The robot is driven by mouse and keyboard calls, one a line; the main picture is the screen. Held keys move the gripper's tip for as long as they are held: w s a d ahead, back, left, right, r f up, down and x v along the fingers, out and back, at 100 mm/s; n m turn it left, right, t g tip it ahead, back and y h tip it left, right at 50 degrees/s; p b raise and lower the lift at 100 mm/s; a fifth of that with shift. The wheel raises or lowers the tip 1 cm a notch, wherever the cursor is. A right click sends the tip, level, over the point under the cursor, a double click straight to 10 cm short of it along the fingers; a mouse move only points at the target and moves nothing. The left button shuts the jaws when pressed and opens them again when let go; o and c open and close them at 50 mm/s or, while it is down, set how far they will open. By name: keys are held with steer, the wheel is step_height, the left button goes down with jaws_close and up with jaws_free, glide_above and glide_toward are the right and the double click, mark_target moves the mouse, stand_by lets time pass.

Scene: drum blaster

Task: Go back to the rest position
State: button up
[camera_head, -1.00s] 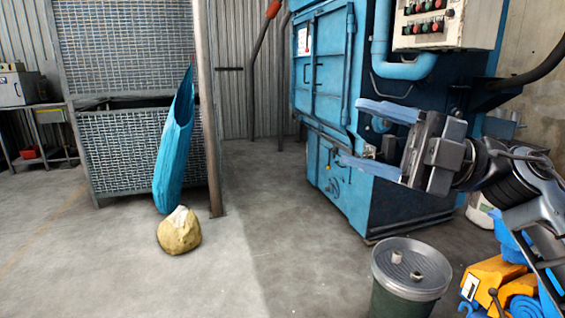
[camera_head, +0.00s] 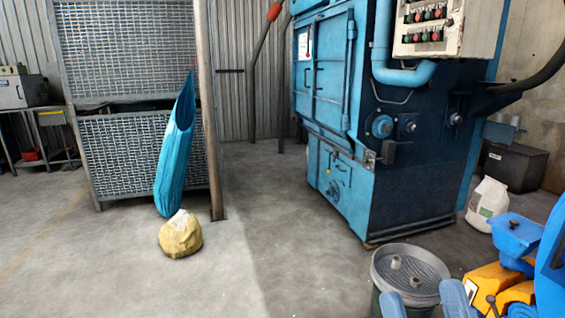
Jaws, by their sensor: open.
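My gripper (camera_head: 424,302) shows only by its two pale blue fingertips at the bottom edge, right of centre. The fingertips are apart, with nothing held between them. They overlap the view of the lower part of a round bin (camera_head: 382,265) with a grey ribbed top. The rest of my gripper and my arm are out of view below.
A large blue machine (camera_head: 345,195) with a control panel (camera_head: 428,28) stands behind the bin. Orange and blue equipment (camera_head: 495,280) and a white sack (camera_head: 487,203) are at right. A yellowish lump (camera_head: 180,235) lies at left. The centre floor is clear.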

steer(key=s+d+f+g+h, duration=0.1)
steer(key=s+f+g, duration=0.3)
steer(key=s, duration=0.4)
steer(key=s+d+f+m+g+h+p, duration=0.1)
steer(key=s+d+f+g, duration=0.3)
steer(key=s, duration=0.5)
steer(key=s+d+f+g+h+p, duration=0.1)
steer(key=s+d+f+g+h, duration=0.1)
steer(key=s+f, duration=0.3)
steer(key=s+g, duration=0.1)
steer(key=s, duration=0.3)
steer(key=shift+d+f+m+g, duration=0.2)
steer(key=shift+f+m+g, duration=0.1)
steer(key=shift+g, duration=0.1)
